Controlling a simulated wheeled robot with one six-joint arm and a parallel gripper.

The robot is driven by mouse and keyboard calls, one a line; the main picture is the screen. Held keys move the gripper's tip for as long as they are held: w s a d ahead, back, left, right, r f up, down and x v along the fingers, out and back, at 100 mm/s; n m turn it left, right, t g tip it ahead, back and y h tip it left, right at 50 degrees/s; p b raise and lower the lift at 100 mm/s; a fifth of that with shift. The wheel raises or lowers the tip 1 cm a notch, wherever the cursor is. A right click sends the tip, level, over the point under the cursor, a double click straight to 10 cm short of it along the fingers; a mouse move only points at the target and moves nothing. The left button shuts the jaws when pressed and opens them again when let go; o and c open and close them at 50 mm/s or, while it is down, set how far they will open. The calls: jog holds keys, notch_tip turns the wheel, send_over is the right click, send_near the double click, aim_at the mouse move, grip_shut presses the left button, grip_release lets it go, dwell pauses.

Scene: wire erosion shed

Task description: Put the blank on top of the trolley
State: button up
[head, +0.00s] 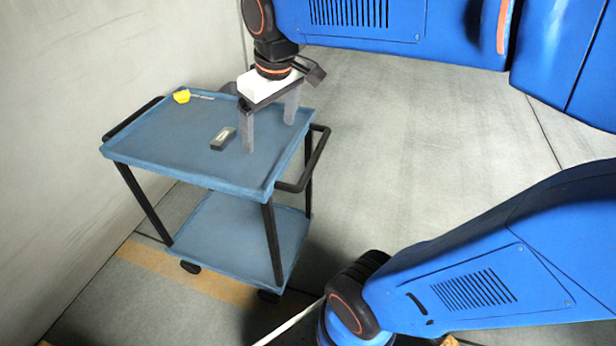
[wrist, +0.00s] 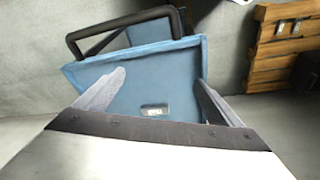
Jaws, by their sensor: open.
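The trolley (head: 170,140) is blue with two shelves and black handles, and stands by the wall in the head view. Its top also shows in the wrist view (wrist: 150,65). A small grey block with a pale label, which looks like the blank (head: 223,138), lies flat on the trolley's top; it also shows in the wrist view (wrist: 155,112). My gripper (head: 269,133) is open and points down over the top, its fingers apart. In the head view the block is left of the fingers, and nothing shows between them. The fingers also show in the wrist view (wrist: 160,82).
A small yellow item (head: 182,96) lies near the top's far left corner. A black handle (head: 308,165) sticks out at the trolley's right side. A wooden crate or pallet (wrist: 268,50) with dark pieces stands beyond the trolley in the wrist view. Floor right of the trolley is clear.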

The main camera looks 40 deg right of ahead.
jog(key=s+d+f+m+t, duration=0.2)
jog(key=s+f, duration=0.5)
jog(key=s, duration=0.4)
jog(key=shift+s+f+m, duration=0.3)
jog(key=shift+s+m, duration=0.05)
jog(key=shift+m, duration=0.15)
dwell(1.6)
